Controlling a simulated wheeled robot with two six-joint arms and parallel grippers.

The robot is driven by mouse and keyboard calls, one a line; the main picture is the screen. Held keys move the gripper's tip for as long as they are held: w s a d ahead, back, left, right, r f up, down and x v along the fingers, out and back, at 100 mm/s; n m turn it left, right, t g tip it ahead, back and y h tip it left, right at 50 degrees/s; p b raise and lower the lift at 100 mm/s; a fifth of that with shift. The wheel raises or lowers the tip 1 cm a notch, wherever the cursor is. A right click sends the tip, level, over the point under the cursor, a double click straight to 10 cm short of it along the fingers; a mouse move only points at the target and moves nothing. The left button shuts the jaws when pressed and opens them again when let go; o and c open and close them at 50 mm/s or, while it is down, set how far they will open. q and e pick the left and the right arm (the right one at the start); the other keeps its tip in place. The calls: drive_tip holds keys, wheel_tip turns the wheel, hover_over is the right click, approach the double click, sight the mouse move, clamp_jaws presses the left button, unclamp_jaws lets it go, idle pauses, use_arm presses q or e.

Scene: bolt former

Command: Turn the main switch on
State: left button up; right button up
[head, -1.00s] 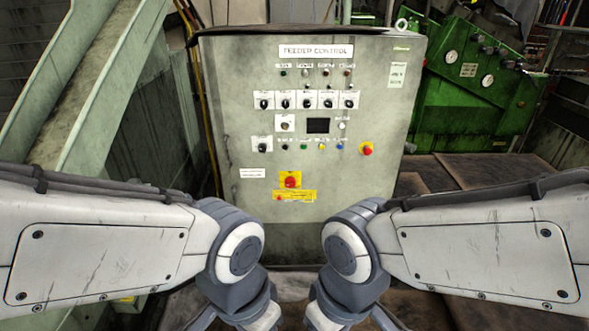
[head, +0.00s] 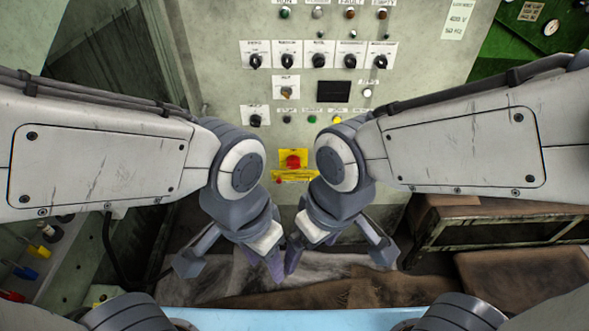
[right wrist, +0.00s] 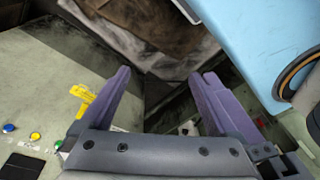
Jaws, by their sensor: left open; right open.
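The main switch (head: 293,161) appears to be the red knob on a yellow plate low on the grey feeder control panel (head: 220,80). Part of its yellow plate (right wrist: 82,97) shows in the right wrist view, mostly behind a finger. My left gripper (head: 230,264) is open and empty, below and left of the switch in the head view. My right gripper (head: 337,258) is open and empty, below and right of it. In the right wrist view its purple fingers (right wrist: 167,75) are spread with nothing between them. Both grippers are apart from the panel.
Several black selector knobs (head: 320,61), a dark display (head: 333,91) and coloured buttons sit above the switch. A metal-framed bench (head: 500,228) stands to the right and green machinery (head: 540,60) behind it.

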drive_tip(key=w+a+f+t+y+b, duration=0.1)
drive_tip(key=w+f+b, duration=0.3)
drive_tip(key=f+b, duration=0.15)
drive_tip(key=w+a+f+t+b, duration=0.1)
drive_tip(key=w+a+f+b, duration=0.1)
drive_tip(key=w+f+b, duration=0.35)
drive_tip(key=n+t+b, duration=0.3)
drive_tip(key=t+b, duration=1.2)
drive_tip(key=b, duration=1.2)
approach(293, 166)
drive_tip(key=shift+h, duration=0.4)
drive_tip(key=w+b, duration=0.1)
drive_tip(key=w, duration=0.4)
drive_tip(key=w+a+b, duration=0.1)
drive_tip(key=w, duration=0.2)
drive_tip(key=shift+f+b, duration=0.15)
drive_tip(key=shift+b, duration=0.15)
use_arm(q)
wheel_tip(293, 166, down, 44)
drive_tip(key=shift+a+r, duration=0.15)
drive_tip(key=shift+r, duration=0.1)
use_arm(e)
drive_tip(key=shift+w+a, duration=0.15)
drive_tip(key=shift+w, duration=0.55)
